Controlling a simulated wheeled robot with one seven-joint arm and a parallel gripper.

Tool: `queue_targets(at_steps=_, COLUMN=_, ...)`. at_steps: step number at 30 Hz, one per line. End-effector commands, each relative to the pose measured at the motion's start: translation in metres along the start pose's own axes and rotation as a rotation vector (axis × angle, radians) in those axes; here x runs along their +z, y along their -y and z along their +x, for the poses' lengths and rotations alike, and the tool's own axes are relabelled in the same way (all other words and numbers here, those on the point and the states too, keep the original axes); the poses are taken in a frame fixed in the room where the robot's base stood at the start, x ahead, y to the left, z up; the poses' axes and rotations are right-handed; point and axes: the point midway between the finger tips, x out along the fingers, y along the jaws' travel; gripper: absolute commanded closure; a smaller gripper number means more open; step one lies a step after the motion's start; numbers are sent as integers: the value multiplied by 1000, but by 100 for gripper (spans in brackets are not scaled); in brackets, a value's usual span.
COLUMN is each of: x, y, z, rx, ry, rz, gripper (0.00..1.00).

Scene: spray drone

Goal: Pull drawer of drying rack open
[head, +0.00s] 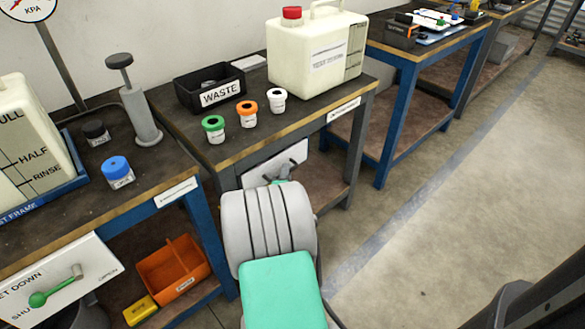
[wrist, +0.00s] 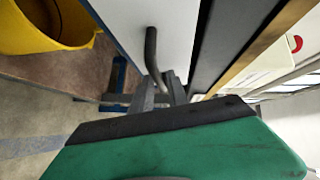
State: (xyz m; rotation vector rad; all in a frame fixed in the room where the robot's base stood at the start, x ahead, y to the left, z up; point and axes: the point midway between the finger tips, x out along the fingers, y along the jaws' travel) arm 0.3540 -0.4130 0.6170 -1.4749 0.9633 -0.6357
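A white drawer front (head: 290,160) is under the top of the middle bench in the head view, partly hidden by my arm. The wrist view shows a white panel (wrist: 178,28) with a dark bent bar handle (wrist: 151,48). My gripper (wrist: 163,80) is at this panel, with its two grey fingers on either side of the lower end of the handle. Whether the fingers press on the bar cannot be told. In the head view my gripper is mostly hidden behind my grey and green arm. No gap around the drawer front can be made out.
On the bench above stand a black WASTE bin (head: 208,93), green (head: 213,127), orange (head: 247,112) and white (head: 278,98) capped jars, and a large jug (head: 322,55). A yellow bucket (wrist: 42,35) is near the panel. Open floor (head: 440,220) lies to the right.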

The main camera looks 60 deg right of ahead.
Motion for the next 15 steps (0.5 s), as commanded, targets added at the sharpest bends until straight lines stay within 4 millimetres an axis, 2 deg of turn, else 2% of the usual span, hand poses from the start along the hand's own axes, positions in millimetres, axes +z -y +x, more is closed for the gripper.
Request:
queue_targets(at_steps=4, x=5, y=0, z=8, rx=-1, ry=15, rz=-2, gripper=80)
queue_targets(at_steps=11, x=5, y=0, z=8, rx=-2, ry=15, rz=-3, gripper=80)
queue_targets(at_steps=15, x=5, y=0, z=9, rx=-2, ry=15, rz=-3, gripper=92)
